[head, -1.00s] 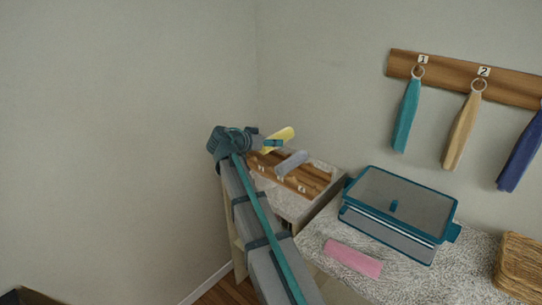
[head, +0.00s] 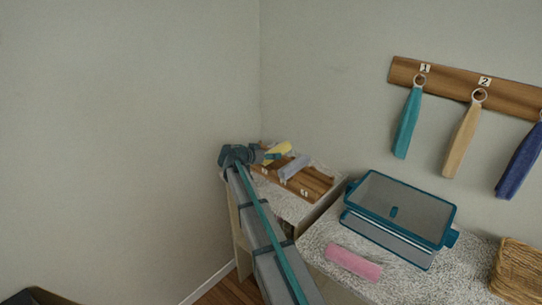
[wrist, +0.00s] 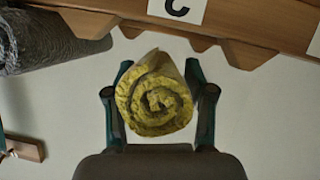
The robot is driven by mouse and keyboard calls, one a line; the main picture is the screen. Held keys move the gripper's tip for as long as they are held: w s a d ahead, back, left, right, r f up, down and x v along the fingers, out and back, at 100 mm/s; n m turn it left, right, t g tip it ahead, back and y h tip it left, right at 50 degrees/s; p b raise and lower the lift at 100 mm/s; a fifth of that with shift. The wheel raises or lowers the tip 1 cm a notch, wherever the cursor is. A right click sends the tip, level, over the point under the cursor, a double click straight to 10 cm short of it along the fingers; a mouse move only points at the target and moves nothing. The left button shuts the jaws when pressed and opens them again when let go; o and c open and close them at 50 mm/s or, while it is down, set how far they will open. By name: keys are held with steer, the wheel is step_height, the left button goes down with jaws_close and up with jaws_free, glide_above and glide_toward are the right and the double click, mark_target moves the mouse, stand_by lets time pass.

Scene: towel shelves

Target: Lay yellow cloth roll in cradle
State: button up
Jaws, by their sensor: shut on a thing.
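The yellow cloth roll (head: 277,151) is held in my gripper (head: 268,156) at the far left end of the wooden cradle rack (head: 312,187). In the wrist view the roll's spiral end (wrist: 155,95) sits between my two fingers (wrist: 158,98), which are shut on it. The rack's notched edge (wrist: 235,52) shows just above the roll, near a label "C" (wrist: 177,9). I cannot tell whether the roll touches the rack. A grey roll (head: 295,167) lies on the rack beside the yellow one; it also shows at upper left in the wrist view (wrist: 50,45).
A teal-trimmed grey box (head: 400,205) stands on the speckled shelf to the right, with a pink roll (head: 353,262) in front. A wicker basket (head: 520,272) is at far right. Cloths, including a teal one (head: 408,125), hang from a wall rail (head: 450,85).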

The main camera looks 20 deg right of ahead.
steer(key=shift+f, duration=0.5)
steer(key=shift+f+b, duration=0.55)
steer(key=shift+b, duration=0.2)
steer(key=o, duration=1.2)
steer(key=shift+r, duration=0.1)
steer(key=shift+c, duration=0.2)
steer(key=shift+a+r+p, duration=0.1)
steer(key=shift+r+p, duration=0.65)
steer(key=shift+p, duration=0.4)
steer(key=b+v, duration=0.3)
steer(key=v, duration=0.8)
steer(key=shift+s+a, duration=0.25)
steer(key=shift+a, duration=0.1)
steer(key=shift+f+b, duration=0.2)
steer(key=shift+b, duration=0.15)
